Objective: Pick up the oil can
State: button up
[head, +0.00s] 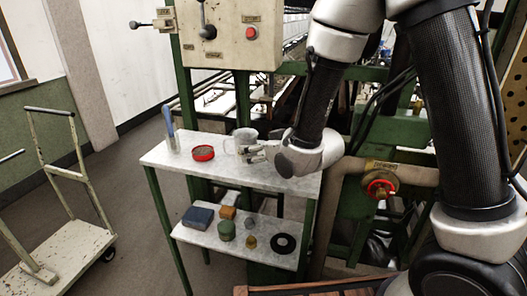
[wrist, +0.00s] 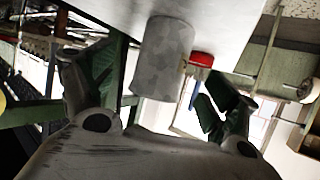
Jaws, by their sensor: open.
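On the upper shelf of the stand, a grey, mottled metal can (head: 243,137) stands upright, with what looks like a handle on its left. I cannot tell for sure that it is the oil can; no spout shows. It also shows in the wrist view (wrist: 165,62) as a plain cylinder, between the two spread fingers in the picture. My gripper (head: 256,152) is open and empty, beside the can on its near right side. In the wrist view my gripper's (wrist: 155,85) fingers are apart; whether they reach around the can is unclear.
A red round tin (head: 203,153) and a blue-handled tool (head: 170,128) stand left of the can. The lower shelf (head: 207,239) holds a blue box, an orange block, a green tin, a small brass piece and a black ring. A red valve wheel (head: 380,189) is at right.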

jog(key=shift+s+a+f, duration=0.1)
jog(key=shift+a+f, duration=0.1)
jog(key=shift+f, duration=0.1)
jog(key=shift+w+a+f, duration=0.1)
jog(key=shift+w+f, duration=0.05)
jog(key=shift+w, duration=0.05)
jog(key=x, duration=0.7)
jog(key=shift+w, duration=0.1)
jog(key=shift+a+r, duration=0.1)
jog(key=shift+r, duration=0.1)
jog(key=c, duration=1.3)
